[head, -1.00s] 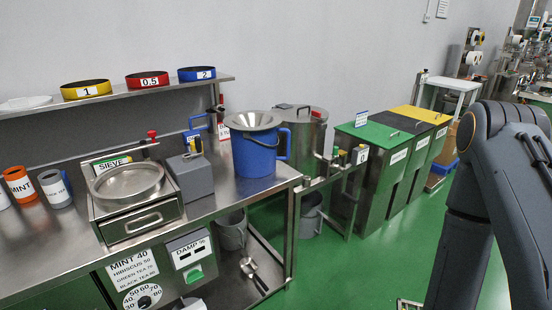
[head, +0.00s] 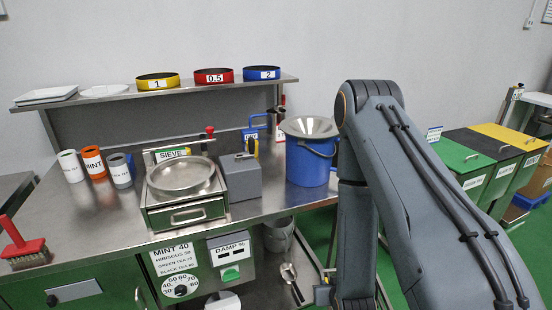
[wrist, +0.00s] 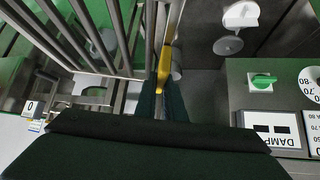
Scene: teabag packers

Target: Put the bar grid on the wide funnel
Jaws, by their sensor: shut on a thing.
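The wide funnel (head: 309,126) is a metal cone with a broad rim, seated on top of a blue bucket (head: 306,165) at the right end of the steel bench. In the wrist view, my gripper (wrist: 160,92) is shut on a yellow grip (wrist: 166,66). Metal bars of what looks like the bar grid (wrist: 104,38) run beside the grip, filling the upper left. Its far end is cut off by the frame. In the head view, my arm covers the area right of the bucket, and the held grid cannot be made out there.
A sieve pan (head: 181,174) and a grey box (head: 241,177) stand left of the bucket. A shelf (head: 140,91) holds yellow, red and blue rings. Bins (head: 467,166) stand at the right. The damp panel (wrist: 272,122) is close by in the wrist view.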

